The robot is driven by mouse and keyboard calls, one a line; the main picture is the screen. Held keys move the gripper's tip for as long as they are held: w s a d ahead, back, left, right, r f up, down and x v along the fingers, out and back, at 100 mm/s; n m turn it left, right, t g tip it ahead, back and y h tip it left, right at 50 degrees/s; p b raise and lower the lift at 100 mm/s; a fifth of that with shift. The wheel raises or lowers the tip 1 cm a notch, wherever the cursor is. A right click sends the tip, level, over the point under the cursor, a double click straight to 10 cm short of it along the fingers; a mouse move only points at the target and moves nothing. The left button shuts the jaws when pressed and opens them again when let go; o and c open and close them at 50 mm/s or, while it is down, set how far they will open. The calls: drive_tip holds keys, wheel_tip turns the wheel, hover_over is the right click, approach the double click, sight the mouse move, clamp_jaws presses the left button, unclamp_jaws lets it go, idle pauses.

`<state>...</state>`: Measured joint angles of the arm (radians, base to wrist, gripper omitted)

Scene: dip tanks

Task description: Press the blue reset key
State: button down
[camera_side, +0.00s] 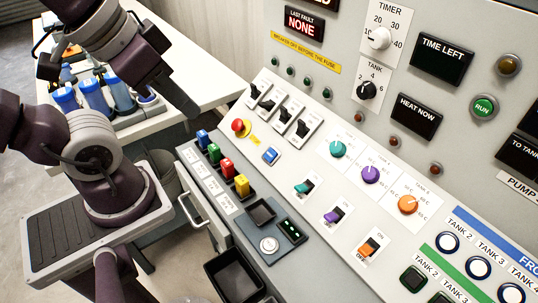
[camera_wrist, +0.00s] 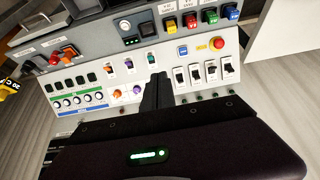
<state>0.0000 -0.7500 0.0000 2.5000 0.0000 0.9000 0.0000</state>
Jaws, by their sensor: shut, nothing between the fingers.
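The blue key (camera_side: 270,155) is a small square button on a white plate, on the sloped panel right of the red mushroom button (camera_side: 238,126). It also shows in the wrist view (camera_wrist: 183,50), beside the red button (camera_wrist: 217,43). My gripper (camera_side: 190,109) is shut and empty, up and to the left of the key in the side view and apart from it. In the wrist view its dark fingers (camera_wrist: 158,78) point at the panel, lower left of the key. The label by the key is too small to read.
Four black rocker switches (camera_side: 283,110) stand behind the key. Coloured plug blocks (camera_side: 227,167), one of them blue, stand in front. Knobs (camera_side: 370,174) and small toggles lie to the right. A white table (camera_side: 205,75) with blue-capped bottles (camera_side: 92,93) is at left.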

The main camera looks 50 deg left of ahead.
idle(0.8)
drive_tip(key=w+a+f+m+t+y, duration=0.1)
drive_tip(key=w+a+f+m+y, duration=0.1)
drive_tip(key=w+a+f, duration=0.5)
drive_tip(key=w+a+f+m+t+y, duration=0.1)
drive_tip(key=w+a+f, duration=0.2)
drive_tip(key=w+a, duration=0.75)
drive_tip(key=m+t+h, duration=0.2)
drive_tip(key=h, duration=0.6)
approach(271, 155)
wheel_tip(271, 155, up, 3)
drive_tip(key=w, duration=0.1)
drive_tip(key=s+d+t+h, duration=0.1)
drive_tip(key=s+d+r+n+t+h, duration=0.1)
drive_tip(key=t+h, duration=0.1)
drive_tip(key=shift+s+d+n, duration=0.25)
drive_tip(key=shift+s+n, duration=0.05)
drive_tip(key=shift+s, duration=0.1)
drive_tip(key=shift+f, duration=0.15)
drive_tip(key=shift+w+f, duration=1.35)
drive_tip(key=shift+f, duration=0.3)
drive_tip(key=shift+w+f, duration=1.4)
drive_tip(key=shift+f, duration=0.3)
